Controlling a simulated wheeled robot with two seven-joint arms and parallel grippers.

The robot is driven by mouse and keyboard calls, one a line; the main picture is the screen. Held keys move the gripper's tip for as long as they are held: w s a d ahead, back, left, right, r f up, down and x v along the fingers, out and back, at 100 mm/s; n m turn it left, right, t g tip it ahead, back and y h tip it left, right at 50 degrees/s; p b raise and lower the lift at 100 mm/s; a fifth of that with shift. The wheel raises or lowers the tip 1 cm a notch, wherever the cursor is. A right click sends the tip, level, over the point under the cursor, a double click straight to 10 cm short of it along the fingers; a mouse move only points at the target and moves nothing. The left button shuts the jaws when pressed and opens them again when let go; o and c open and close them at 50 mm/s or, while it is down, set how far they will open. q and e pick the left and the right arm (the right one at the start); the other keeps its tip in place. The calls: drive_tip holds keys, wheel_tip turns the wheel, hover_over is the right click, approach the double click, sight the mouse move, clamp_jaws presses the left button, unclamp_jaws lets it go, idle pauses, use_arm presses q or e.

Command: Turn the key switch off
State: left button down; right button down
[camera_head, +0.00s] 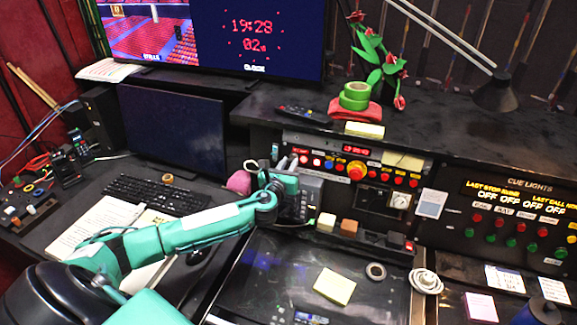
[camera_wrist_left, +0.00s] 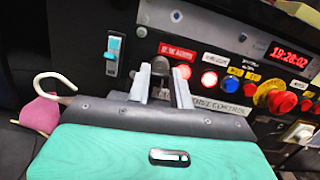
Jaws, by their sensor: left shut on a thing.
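My left gripper (camera_head: 287,163) reaches the left end of the button panel (camera_head: 333,153), and it also shows in the left wrist view (camera_wrist_left: 163,82). Its two grey fingers are shut on a small dark key switch (camera_wrist_left: 160,66) on the panel face, left of the row of buttons. Only a little of the switch shows between the fingertips, so I cannot tell which way the key is turned. In the head view the fingers hide it. My right gripper is in neither view.
Right of the fingers are lit red and white buttons (camera_wrist_left: 209,79), a blue one and a large red knob (camera_head: 356,171). A blue toggle (camera_wrist_left: 113,47) is to the left. A pink thing (camera_head: 239,182) and a hook (camera_wrist_left: 54,80) lie close to the gripper.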

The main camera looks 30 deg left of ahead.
use_arm(q)
drive_tip(key=n+b, duration=0.1)
drive_tip(key=n, duration=0.3)
drive_tip(key=shift+n+y, duration=0.3)
drive_tip(key=shift+y, duration=0.1)
drive_tip(key=n+g, duration=0.1)
drive_tip(key=n, duration=0.4)
drive_tip(key=shift+d+y+b, duration=0.1)
drive_tip(key=shift+y+b, duration=0.25)
drive_tip(key=shift+y, duration=0.05)
drive_tip(key=n, duration=0.4)
drive_tip(key=shift+r+n+g, duration=0.15)
drive_tip(key=shift+n+g, duration=0.25)
drive_tip(key=shift+n+p, duration=0.3)
drive_tip(key=shift+n, duration=1.6)
drive_tip(key=shift+g, duration=0.3)
drive_tip(key=c, duration=1.2)
unclamp_jaws()
drive_tip(key=shift+c, duration=0.2)
